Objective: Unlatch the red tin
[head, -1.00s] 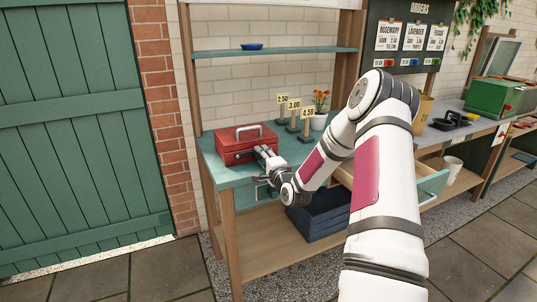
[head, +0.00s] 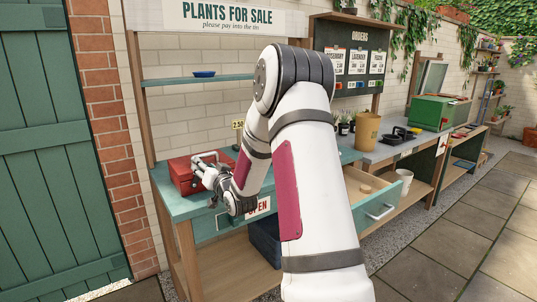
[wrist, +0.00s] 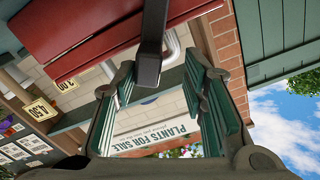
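The red tin (head: 180,180) stands shut on the left end of the teal bench, its grey handle (head: 205,156) raised on the lid. My gripper (head: 203,172) is at the tin's front right side and hides part of it. In the wrist view the tin's red side (wrist: 85,30) fills the upper left. There my gripper (wrist: 162,85) is open, green pads apart. A dark bar with a block-like end (wrist: 148,68), apparently the tin's latch, hangs in front of the red side, between the fingers in the picture. I cannot tell whether the pads touch it.
An open drawer (head: 375,210) juts from the bench to the right of my arm. Price signs (head: 238,125) stand behind the tin. A blue dish (head: 204,74) sits on the shelf above. A brown pot (head: 367,132) and a green box (head: 440,113) stand farther right.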

